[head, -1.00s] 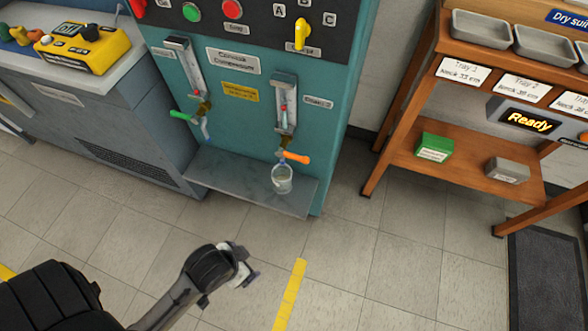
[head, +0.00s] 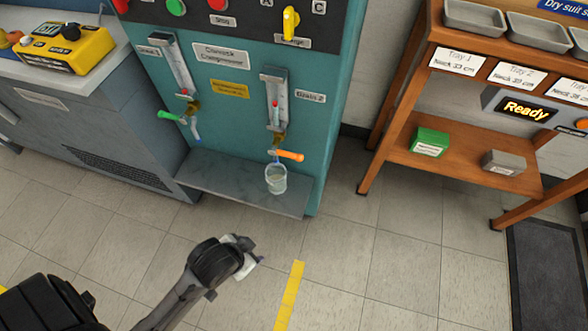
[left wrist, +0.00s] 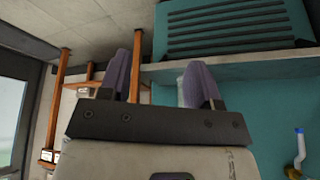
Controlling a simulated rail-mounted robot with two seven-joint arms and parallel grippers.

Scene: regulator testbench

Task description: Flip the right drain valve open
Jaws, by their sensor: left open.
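The right drain valve, with an orange handle (head: 290,155), is low on the teal compressor panel, below the gauge tube labelled Drain 2. Its handle points right, roughly level. A clear cup (head: 276,180) stands on the grey shelf under it. The left drain has a green handle (head: 169,115) pointing left. My left gripper (head: 250,250) is in front of and below the shelf, apart from the valve. In the left wrist view its purple fingers (left wrist: 167,62) are spread, with nothing clearly held. My right gripper is not in view.
The grey shelf (head: 215,182) juts out below the drains. A grey cabinet (head: 90,135) stands at left and a wooden rack (head: 393,165) at right. Open tiled floor lies in front. The left wrist view shows a dark vent (left wrist: 235,30) and teal panel.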

